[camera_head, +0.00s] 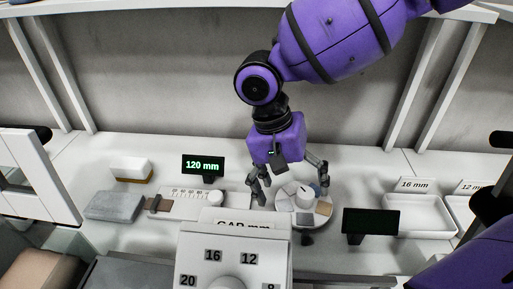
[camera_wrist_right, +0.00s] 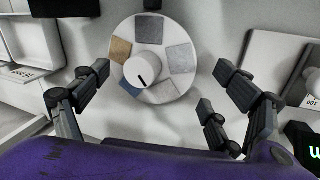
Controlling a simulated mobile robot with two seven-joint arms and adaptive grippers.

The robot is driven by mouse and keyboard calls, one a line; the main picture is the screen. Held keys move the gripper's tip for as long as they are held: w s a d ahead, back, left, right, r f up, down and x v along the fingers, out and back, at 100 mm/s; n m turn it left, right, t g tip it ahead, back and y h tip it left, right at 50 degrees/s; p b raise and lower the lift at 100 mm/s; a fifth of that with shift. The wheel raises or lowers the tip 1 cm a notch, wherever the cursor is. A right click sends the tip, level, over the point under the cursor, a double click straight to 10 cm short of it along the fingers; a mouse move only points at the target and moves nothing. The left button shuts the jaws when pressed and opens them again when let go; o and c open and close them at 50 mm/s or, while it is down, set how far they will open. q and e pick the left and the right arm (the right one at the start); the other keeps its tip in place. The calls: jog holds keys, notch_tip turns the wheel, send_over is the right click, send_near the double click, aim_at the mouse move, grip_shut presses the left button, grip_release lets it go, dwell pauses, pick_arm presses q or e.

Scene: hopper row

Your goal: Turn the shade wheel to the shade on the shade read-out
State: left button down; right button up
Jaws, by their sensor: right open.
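The shade wheel (camera_wrist_right: 165,42) is a round white disc with a ring of tan, grey, blue-grey and pale swatches. It also shows on the counter in the head view (camera_head: 322,213). At its middle is a white knob (camera_wrist_right: 140,70) with a short black mark, pointing to the lower right in the wrist view. My right gripper (camera_head: 292,194) is open and empty over the wheel, its fingers apart on either side of the knob. A dark screen (camera_head: 370,222) right of the wheel shows no readable text; I cannot tell whether it is the shade read-out. My left gripper is not visible.
A display reading 120 mm (camera_head: 203,165) stands behind a white ruler unit (camera_head: 185,205). White trays (camera_head: 418,212) are at the right. A numbered dial housing (camera_head: 235,250) stands in front. A grey block (camera_head: 115,206) and a white-topped block (camera_head: 130,168) lie left.

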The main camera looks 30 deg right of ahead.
jog(key=shift+x, duration=0.75)
jog(key=c, duration=1.3)
